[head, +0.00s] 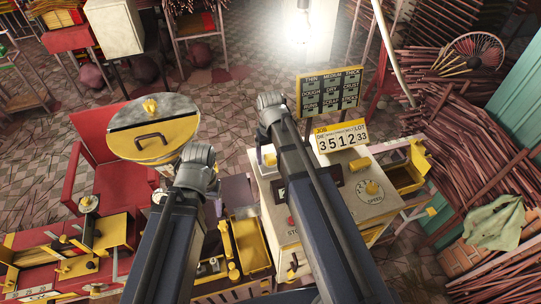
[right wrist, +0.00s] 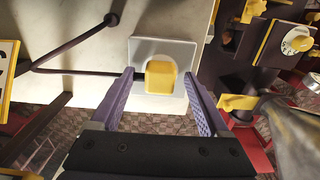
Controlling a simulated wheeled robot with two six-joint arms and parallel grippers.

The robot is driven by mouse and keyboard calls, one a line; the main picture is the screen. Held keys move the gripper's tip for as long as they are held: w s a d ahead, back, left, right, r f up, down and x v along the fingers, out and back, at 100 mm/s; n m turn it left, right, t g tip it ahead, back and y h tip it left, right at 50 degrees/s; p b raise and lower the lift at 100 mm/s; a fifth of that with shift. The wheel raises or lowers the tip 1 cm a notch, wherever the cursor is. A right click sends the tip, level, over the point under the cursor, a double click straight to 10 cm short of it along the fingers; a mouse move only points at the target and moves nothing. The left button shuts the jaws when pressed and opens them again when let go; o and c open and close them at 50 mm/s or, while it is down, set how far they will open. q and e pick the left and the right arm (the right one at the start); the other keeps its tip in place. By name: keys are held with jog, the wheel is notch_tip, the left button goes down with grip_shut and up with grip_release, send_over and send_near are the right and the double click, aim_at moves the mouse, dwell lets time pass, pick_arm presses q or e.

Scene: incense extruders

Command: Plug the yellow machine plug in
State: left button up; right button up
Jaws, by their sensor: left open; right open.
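In the right wrist view a yellow block (right wrist: 160,77), which looks like the plug, sits against a pale square plate (right wrist: 177,53) on a cream panel. I cannot tell how deep it sits. My right gripper (right wrist: 158,88) is open, with its purple fingers on either side of the block and a gap at each side. In the head view the right gripper (head: 268,157) is at the upper left corner of the cream machine (head: 345,205), and its arm hides part of the machine. My left gripper (head: 213,203) is open at the machine's left, its fingers mostly hidden; I see nothing held.
A round yellow drum (head: 155,148) with a grey lid stands at the left. A yellow tray (head: 250,245) lies between the arms. Incense bundles (head: 470,130) crowd the right side.

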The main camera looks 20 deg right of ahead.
pick_arm(q)
jog(key=shift+r, duration=0.1)
pick_arm(e)
jog(key=shift+r, duration=0.1)
notch_tip(320, 180, up, 8)
jog(key=p, duration=0.8)
pick_arm(q)
notch_tip(320, 180, up, 8)
pick_arm(e)
jog(key=shift+f, duration=0.2)
pick_arm(q)
jog(key=shift+s+f, duration=0.1)
jog(key=shift+f, duration=0.15)
pick_arm(e)
jog(key=shift+s+f, duration=0.1)
